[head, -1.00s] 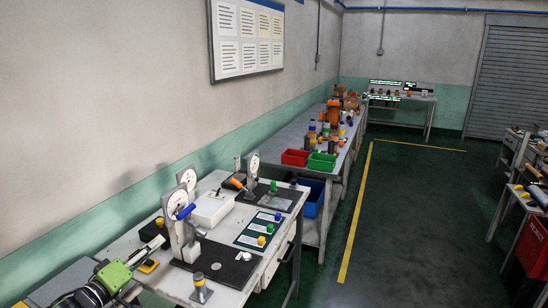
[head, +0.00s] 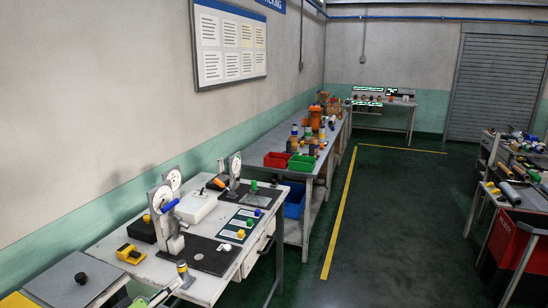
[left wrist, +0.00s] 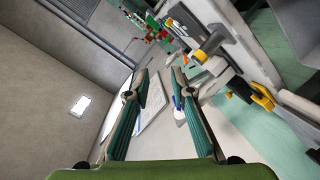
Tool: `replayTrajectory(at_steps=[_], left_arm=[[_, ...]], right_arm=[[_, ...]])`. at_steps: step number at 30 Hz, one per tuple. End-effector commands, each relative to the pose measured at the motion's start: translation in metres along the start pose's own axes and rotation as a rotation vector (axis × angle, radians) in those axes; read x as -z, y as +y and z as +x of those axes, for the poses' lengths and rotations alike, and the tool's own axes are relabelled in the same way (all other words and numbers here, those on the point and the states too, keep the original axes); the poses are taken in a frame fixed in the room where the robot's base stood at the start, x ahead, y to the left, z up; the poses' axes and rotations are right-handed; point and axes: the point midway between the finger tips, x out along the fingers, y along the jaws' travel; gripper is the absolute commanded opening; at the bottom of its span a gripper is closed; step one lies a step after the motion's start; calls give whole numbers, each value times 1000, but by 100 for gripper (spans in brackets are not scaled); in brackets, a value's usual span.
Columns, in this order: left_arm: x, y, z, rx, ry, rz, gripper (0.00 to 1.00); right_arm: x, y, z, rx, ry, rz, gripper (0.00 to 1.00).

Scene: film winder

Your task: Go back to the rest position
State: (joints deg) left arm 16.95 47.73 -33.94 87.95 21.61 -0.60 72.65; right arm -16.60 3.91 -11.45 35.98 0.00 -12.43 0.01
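My left gripper (head: 170,290) shows at the bottom of the head view, cut by the lower edge, beside the near front corner of the white workbench (head: 215,282). In the left wrist view its two green-padded fingers (left wrist: 160,78) stand apart with nothing between them, so it is open and empty. My right gripper is in neither view.
On the bench stand a press with a blue handle (head: 169,206), a second press (head: 234,168), a yellow-and-black device (head: 130,254) and a mat with coloured knobs (head: 241,225). A red bin (head: 277,160) stands beyond. The floor (head: 385,235) to the right is clear.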

Motion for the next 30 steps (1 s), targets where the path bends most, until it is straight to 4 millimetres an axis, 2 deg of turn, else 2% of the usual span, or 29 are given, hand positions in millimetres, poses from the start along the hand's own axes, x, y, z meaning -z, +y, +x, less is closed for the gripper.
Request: replayTrajectory(at_steps=[1, 4, 7, 9, 13, 18, 30], left_arm=[[-22, 4, -1, 15, -26, 13, 22], [-65, 11, -7, 62, -84, 69, 22], [-119, 20, -22, 125, -166, 148, 22], [-158, 28, -42, 179, -239, 219, 22], [-212, 34, -96, 296, -391, 357, 22], [-243, 30, -163, 411, -565, 478, 22], [-270, 25, -282, 550, -861, 578, 22]], right_arm=[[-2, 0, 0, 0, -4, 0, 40], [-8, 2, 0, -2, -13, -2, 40], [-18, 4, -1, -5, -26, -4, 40], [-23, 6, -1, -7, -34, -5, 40], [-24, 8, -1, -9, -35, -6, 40], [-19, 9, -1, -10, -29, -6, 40], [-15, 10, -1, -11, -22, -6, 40]])
